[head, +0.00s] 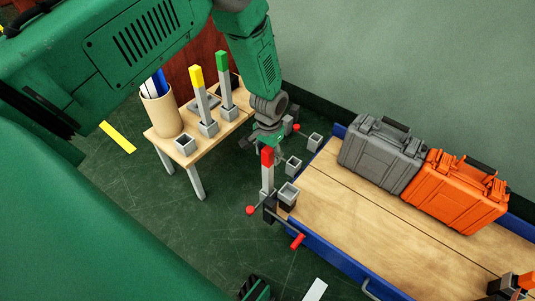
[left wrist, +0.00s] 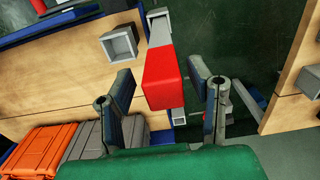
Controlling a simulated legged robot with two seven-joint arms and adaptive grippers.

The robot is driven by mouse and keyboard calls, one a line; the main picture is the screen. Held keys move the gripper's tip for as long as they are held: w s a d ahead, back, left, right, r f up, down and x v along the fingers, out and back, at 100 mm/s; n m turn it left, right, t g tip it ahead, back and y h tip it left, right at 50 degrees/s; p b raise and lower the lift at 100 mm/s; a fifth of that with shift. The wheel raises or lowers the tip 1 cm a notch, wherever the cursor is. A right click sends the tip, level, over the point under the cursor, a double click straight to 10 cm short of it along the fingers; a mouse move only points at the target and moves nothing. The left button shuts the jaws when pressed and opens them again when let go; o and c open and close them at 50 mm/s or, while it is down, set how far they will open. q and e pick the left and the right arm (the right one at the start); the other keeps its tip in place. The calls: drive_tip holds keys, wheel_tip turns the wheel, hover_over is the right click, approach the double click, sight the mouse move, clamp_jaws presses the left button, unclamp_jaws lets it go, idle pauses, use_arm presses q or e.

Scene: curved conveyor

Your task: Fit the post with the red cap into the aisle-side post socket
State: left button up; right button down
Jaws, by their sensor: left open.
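The post with the red cap (head: 267,157) is upright by the near left corner of the cart in the head view. Its red cap (left wrist: 164,78) fills the middle of the left wrist view; I cannot tell what its foot rests on. My left gripper (head: 268,146) is over the cap, its open fingers (left wrist: 168,88) on either side, apart from it. An empty square grey socket (head: 288,194) sits at the cart's corner beside the post; an empty socket (left wrist: 120,45) shows in the left wrist view.
A small wooden table (head: 215,131) holds yellow-capped (head: 202,102) and green-capped (head: 226,88) posts, an empty socket (head: 185,145) and a cup (head: 160,112). Grey (head: 382,152) and orange (head: 455,192) cases stand on the cart (head: 375,225). A red-tipped handle (head: 297,241) sticks out.

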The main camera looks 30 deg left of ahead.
use_arm(q)
drive_tip(key=r+p, duration=0.1)
drive_tip(key=r, duration=0.1)
drive_tip(key=d+r+p, duration=0.1)
drive_tip(key=r, duration=0.1)
drive_tip(key=shift+r, duration=0.35)
drive_tip(key=r, duration=0.2)
drive_tip(key=a+r+p, duration=0.1)
drive_tip(key=r, duration=0.1)
drive_tip(key=r+p, duration=0.1)
drive_tip(key=shift+a+r, duration=0.3)
drive_tip(key=shift+r, duration=0.1)
drive_tip(key=shift+d+r+p, duration=0.1)
drive_tip(key=shift+r+p, duration=0.2)
drive_tip(key=shift+r, duration=0.1)
drive_tip(key=s+d+f, duration=0.2)
drive_tip(key=s+f, duration=0.2)
drive_tip(key=s, duration=0.5)
drive_tip(key=s+d+f, duration=0.2)
drive_tip(key=s+f, duration=0.1)
drive_tip(key=s, duration=0.6)
drive_tip(key=s+r, duration=0.1)
drive_tip(key=s, duration=1.1)
drive_tip(key=shift+r+t, duration=0.3)
drive_tip(key=shift+r, duration=0.05)
use_arm(e)
drive_tip(key=r, duration=0.4)
drive_tip(key=shift+d+r, duration=0.25)
drive_tip(key=shift+d, duration=0.05)
